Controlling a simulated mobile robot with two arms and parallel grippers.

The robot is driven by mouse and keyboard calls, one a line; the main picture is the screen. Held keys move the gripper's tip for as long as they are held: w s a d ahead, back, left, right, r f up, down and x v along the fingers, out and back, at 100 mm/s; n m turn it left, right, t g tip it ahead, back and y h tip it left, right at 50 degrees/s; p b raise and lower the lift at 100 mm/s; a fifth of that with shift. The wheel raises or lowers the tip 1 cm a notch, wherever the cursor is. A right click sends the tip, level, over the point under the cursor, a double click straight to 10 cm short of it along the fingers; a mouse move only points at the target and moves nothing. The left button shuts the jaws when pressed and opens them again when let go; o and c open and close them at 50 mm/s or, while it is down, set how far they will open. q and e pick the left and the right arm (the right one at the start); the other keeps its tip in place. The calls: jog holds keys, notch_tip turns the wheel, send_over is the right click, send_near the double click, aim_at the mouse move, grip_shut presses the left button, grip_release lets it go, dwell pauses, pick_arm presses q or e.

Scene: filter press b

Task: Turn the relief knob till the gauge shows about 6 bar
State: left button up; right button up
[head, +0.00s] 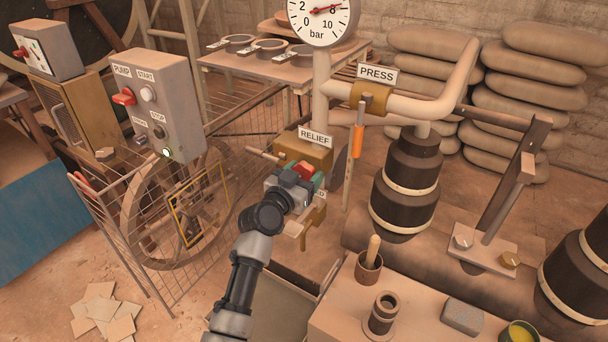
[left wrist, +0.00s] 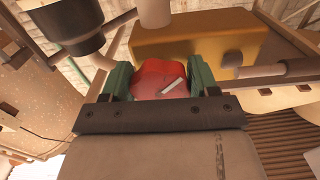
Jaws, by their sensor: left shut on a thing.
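The relief knob (head: 303,169) is red and sits on the brass valve block (head: 290,148) under the RELIEF label (head: 315,137). My left gripper (head: 304,174) is shut on it. In the left wrist view the red knob (left wrist: 150,77) lies between the two green fingers, and its white mark slants up to the right. The gauge (head: 322,20) is at the top of the head view, its upper part cut off. Its red needle points right, near the 8. My right gripper is not in view.
A pipe with a PRESS label (head: 377,74) and an orange-handled lever (head: 357,140) is right of the valve. A bench (head: 345,315) with a cup stands in front right.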

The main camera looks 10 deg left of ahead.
pick_arm(q)
jog(key=n+p, duration=0.2)
jog(key=n, duration=0.2)
jog(key=shift+d+r, duration=0.1)
jog(key=n+p, duration=0.2)
jog(key=n, duration=0.4)
jog(key=shift+d+r+p, duration=0.1)
jog(key=shift+p, duration=0.25)
jog(key=shift+n+p, duration=0.35)
jog(key=shift+n, duration=1.05)
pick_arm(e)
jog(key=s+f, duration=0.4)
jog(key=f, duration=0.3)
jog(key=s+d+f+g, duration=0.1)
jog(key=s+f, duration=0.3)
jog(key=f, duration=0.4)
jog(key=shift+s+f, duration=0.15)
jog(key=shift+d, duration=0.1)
pick_arm(q)
jog(key=o, duration=0.9)
jog(key=shift+s, duration=0.1)
